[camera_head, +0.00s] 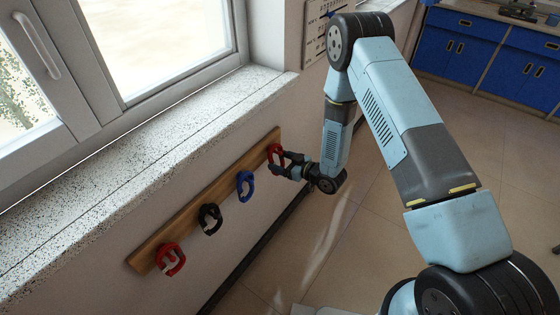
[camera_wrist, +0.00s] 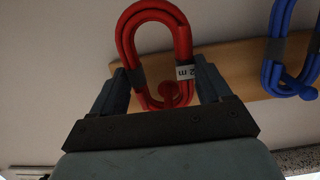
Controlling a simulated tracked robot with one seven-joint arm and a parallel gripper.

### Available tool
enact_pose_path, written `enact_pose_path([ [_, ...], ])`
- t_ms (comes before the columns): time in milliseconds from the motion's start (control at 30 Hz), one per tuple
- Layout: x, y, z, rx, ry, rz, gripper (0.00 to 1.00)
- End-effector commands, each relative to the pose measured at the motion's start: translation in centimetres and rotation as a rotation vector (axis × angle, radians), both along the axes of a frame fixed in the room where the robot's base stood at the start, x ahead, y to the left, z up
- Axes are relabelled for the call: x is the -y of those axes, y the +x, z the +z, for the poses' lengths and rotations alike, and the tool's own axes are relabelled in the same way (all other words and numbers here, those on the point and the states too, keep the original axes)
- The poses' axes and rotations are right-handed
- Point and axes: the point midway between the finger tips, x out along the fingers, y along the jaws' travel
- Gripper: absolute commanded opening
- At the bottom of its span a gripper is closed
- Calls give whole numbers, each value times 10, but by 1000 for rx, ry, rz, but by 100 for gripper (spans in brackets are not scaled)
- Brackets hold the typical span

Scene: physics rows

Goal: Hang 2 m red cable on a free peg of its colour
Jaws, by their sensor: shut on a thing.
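The red cable (camera_wrist: 182,42) is a coiled loop with dark ties and a white tag reading "2 m". In the wrist view a red peg (camera_wrist: 168,94) shows inside the loop, near the end by my gripper, so the loop appears to be around it. My gripper (camera_wrist: 164,88) has a finger on each side of the loop and is shut on it. In the head view the red cable (camera_head: 271,153) is at the right end of the wooden peg board (camera_head: 192,212), with my gripper (camera_head: 281,164) at it. Whether its weight rests on the peg cannot be told.
A blue cable (camera_head: 242,190) hangs beside it on the board, then a black cable (camera_head: 205,226) and another red cable (camera_head: 178,268) at the left end. The speckled window sill (camera_head: 130,165) juts out above the board. The floor to the right is open.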

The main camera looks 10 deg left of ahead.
Motion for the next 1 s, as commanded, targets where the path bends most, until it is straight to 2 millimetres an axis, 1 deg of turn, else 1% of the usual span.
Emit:
enact_pose_path([
  [400, 0, 0, 0, 0, 0, 0, 46],
  [433, 0, 0, 0, 0, 0, 0, 80],
  [600, 0, 0, 0, 0, 0, 0, 97],
  [633, 0, 0, 0, 0, 0, 0, 100],
  [667, 0, 0, 0, 0, 0, 0, 100],
  [867, 1, 0, 0, 0, -1, 0, 100],
  [1000, 8, -2, 1, 0, -2, -2, 100],
])
